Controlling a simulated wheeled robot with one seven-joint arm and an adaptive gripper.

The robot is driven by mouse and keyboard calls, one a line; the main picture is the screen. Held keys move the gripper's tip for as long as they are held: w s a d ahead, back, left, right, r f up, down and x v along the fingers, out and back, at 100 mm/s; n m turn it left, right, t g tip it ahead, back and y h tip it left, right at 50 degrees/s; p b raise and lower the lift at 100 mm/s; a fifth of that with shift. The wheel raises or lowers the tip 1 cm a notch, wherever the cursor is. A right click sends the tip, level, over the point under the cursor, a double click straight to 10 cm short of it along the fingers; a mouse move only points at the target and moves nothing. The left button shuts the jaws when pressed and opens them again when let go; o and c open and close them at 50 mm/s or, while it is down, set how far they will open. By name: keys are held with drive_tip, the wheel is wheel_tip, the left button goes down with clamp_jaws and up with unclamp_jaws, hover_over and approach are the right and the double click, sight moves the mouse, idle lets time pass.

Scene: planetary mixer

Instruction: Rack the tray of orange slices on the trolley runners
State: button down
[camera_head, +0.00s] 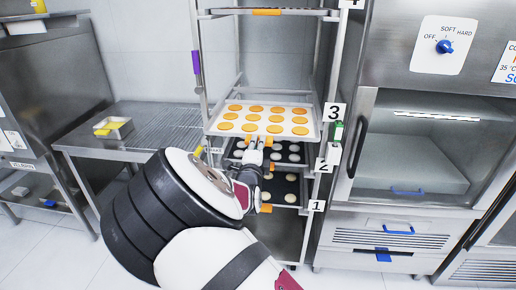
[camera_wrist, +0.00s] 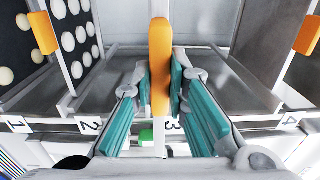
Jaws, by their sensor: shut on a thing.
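The light tray of orange slices (camera_head: 316,121) lies about level in the trolley (camera_head: 340,75), at the height of label 3, with several round slices in rows. My gripper (camera_head: 255,148) is at its front edge. In the wrist view my gripper (camera_wrist: 161,85) is shut on an orange handle tab (camera_wrist: 160,50), one teal finger on each side. The rest of the tray is mostly hidden behind the tab there. I cannot tell whether the tray rests on its runners or is held just above them.
Dark trays (camera_head: 288,183) with pale rounds occupy the levels below, also in the wrist view (camera_wrist: 50,45). Another tray with an orange tab (camera_head: 266,12) is above, near label 4. A steel cabinet (camera_head: 420,150) stands right; a steel table (camera_head: 150,130) with a yellow-marked box stands left.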

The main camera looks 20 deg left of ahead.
sight(263, 126)
drive_tip(key=shift+b+x, duration=0.65)
drive_tip(key=shift+x, duration=0.9)
drive_tip(key=shift+w, duration=0.1)
drive_tip(key=shift+b+x, duration=1.35)
drive_tip(key=shift+x, duration=0.8)
drive_tip(key=shift+f, duration=0.1)
drive_tip(key=shift+b+x, duration=1.45)
drive_tip(key=shift+x, duration=0.8)
drive_tip(key=shift+a+f, duration=0.1)
drive_tip(key=shift+f, duration=0.1)
